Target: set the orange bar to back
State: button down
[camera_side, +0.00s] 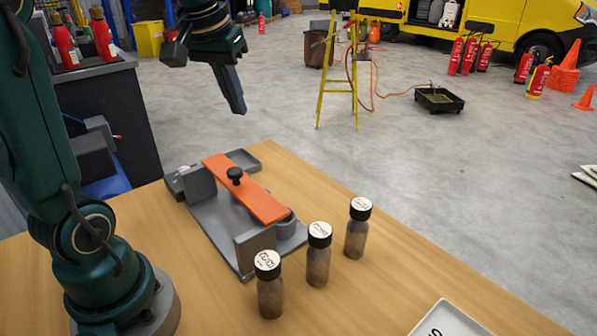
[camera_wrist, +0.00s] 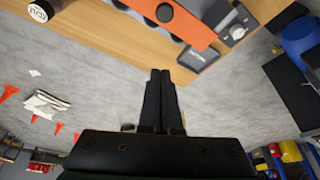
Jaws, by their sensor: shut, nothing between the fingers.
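The orange bar (camera_side: 247,189) with a black knob (camera_side: 235,175) lies across a grey metal fixture (camera_side: 222,222) on the wooden table. One end of the bar is near an upright grey block at the far left, the other near a block at the front right. In the wrist view the orange bar (camera_wrist: 178,14) and its black knob (camera_wrist: 165,12) show at the top edge, partly cut off. My gripper (camera_side: 240,108) is up in the air beyond the fixture, apart from the bar. Its fingers are together and empty in the wrist view (camera_wrist: 160,75).
Several small bottles with white-topped black caps, one of them here (camera_side: 318,255), stand right of the fixture. A white tray (camera_side: 450,322) lies at the front right. A small dial unit (camera_wrist: 234,28) sits by the fixture. A yellow stepladder (camera_side: 338,75) stands on the floor.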

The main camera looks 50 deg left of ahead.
send_over(242, 178)
jog(key=shift+d+f, duration=0.1)
jog(key=shift+f, duration=4.95)
